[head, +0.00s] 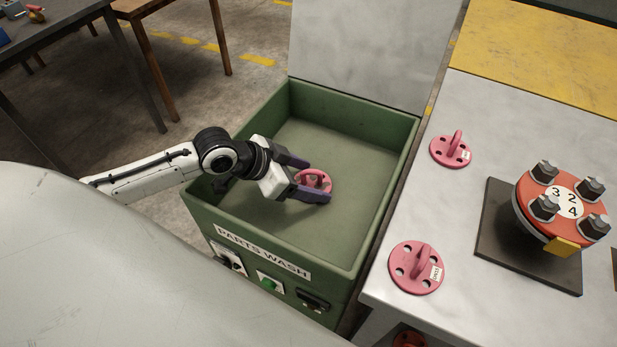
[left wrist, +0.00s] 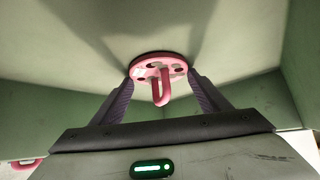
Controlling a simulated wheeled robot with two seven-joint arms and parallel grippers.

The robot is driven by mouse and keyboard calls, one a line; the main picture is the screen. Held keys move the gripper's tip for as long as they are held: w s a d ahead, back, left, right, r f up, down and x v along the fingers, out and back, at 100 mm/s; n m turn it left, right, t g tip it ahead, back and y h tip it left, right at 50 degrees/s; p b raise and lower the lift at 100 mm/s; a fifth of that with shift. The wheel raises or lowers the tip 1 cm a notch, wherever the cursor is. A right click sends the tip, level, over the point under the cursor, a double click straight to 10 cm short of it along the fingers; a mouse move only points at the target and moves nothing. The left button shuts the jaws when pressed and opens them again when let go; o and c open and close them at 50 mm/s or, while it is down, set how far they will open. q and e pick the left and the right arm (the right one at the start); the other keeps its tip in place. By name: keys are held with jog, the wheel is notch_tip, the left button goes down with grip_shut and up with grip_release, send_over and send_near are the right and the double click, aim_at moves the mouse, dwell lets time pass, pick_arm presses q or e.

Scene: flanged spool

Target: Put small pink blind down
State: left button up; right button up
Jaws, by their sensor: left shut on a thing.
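A small pink blind (head: 318,178), a round disc with holes and a loop handle, is between the fingers of my left gripper (head: 310,182), inside the green parts wash tub (head: 354,256). In the left wrist view the pink blind (left wrist: 160,70) sits between the two fingertips (left wrist: 162,82), its handle facing the camera. My left gripper is shut on it. I cannot tell whether the disc touches the tub floor. My right gripper is not in view.
Two more pink blinds, one at the back (head: 450,152) and a larger one in front (head: 412,276), lie on the grey table (head: 480,215). A red flange with bolts (head: 562,204) stands on a dark plate (head: 500,235). The tub's raised lid (head: 370,50) stands behind. The tub floor around the blind is clear.

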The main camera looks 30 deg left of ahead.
pick_arm(q)
jog(key=shift+r, duration=0.1)
jog(key=o, duration=1.5)
jog(key=shift+f, duration=0.25)
jog(key=shift+c, duration=0.2)
jog(key=shift+r, duration=0.1)
jog(key=shift+s+a+r, duration=0.1)
jog(key=shift+a+r, duration=0.05)
jog(key=shift+r, duration=0.05)
jog(key=p+v, duration=0.2)
jog(key=v, duration=0.9)
jog(key=shift+s+r+p, duration=0.2)
jog(key=shift+r+p, duration=0.05)
jog(key=shift+p, duration=0.05)
